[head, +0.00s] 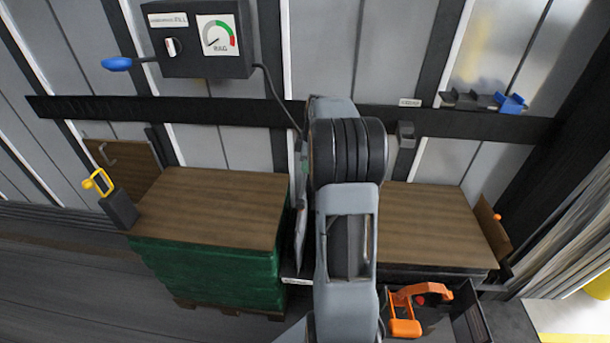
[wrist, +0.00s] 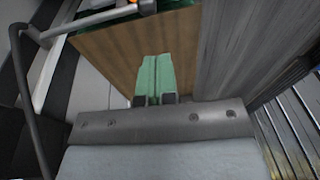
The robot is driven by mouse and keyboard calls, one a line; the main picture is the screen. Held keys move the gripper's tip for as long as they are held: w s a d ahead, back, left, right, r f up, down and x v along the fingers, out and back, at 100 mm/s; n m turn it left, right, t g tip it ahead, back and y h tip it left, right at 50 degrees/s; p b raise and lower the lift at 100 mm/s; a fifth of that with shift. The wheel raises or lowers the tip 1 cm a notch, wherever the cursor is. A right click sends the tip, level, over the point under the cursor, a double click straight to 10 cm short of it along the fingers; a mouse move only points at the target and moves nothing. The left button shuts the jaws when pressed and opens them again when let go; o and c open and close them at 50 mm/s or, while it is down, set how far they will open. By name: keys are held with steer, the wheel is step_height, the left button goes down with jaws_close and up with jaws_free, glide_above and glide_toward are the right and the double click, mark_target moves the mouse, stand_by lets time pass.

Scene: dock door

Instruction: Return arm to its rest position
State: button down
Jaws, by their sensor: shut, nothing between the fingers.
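My arm rises through the middle of the head view, in front of the wall rail and between two wood-topped surfaces. My gripper (wrist: 155,78) shows in the wrist view, its two green fingers side by side and shut with nothing between them. Behind the fingers is a brown wooden panel (wrist: 108,52); I cannot tell whether they touch it. In the head view the gripper is hidden behind my arm.
A left wooden top (head: 215,200) sits on a green-wrapped stack (head: 210,270). A right wooden top (head: 435,220) stands beside my arm. A grey control box (head: 205,65) with a gauge and blue-tipped lever (head: 117,64) hangs above. An orange tool (head: 405,325) lies in a dark bin (head: 470,320).

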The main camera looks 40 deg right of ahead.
steer(key=s+a+r+m+t, duration=0.1)
steer(key=s+a+m, duration=0.2)
steer(key=s+a, duration=0.2)
steer(key=s+a+r+m+t+h, duration=0.1)
steer(key=s+a+m, duration=0.2)
steer(key=a, duration=0.8)
steer(key=s+a+r+m+t+h, duration=0.1)
steer(key=s+a+m, duration=0.2)
steer(key=s+a, duration=0.5)
steer(key=shift+a, duration=0.35)
steer(key=c, duration=1.8)
jaws_free()
steer(key=shift+c, duration=0.2)
